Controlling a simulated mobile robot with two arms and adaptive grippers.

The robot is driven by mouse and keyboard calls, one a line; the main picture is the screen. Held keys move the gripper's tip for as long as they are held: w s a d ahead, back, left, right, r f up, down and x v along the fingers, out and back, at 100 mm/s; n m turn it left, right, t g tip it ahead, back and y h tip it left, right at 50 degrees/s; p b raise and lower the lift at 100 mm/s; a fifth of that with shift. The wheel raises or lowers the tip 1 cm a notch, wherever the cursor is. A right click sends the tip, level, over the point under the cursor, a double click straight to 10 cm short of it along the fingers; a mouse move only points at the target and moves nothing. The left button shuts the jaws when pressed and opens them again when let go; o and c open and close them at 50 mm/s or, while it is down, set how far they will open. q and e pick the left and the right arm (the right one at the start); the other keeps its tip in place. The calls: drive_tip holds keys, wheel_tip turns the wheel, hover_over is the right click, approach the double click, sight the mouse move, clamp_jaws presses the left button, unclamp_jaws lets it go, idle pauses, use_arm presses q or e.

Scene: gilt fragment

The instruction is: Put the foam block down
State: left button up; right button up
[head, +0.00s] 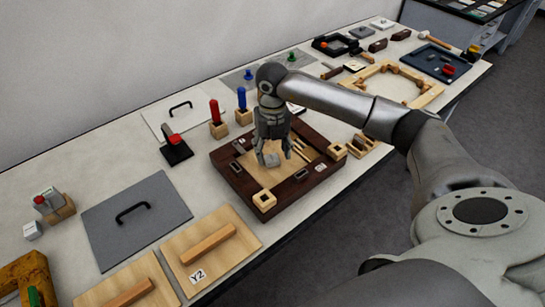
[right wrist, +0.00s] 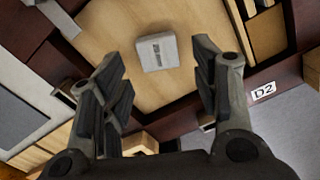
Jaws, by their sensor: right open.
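The block is not held. My left gripper is not in view.
A grey panel with a black handle (head: 135,215) and wooden handled boards (head: 235,254) lie left and in front of the tray. A red-topped black stand (head: 175,150) and red and blue handles (head: 241,99) stand behind it. The table's front edge is close by.

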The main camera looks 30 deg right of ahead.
sight(272, 159)
wheel_tip(272, 159, up, 9)
drive_tip(key=b, duration=0.2)
drive_tip(key=shift+r, duration=0.15)
idle(0.4)
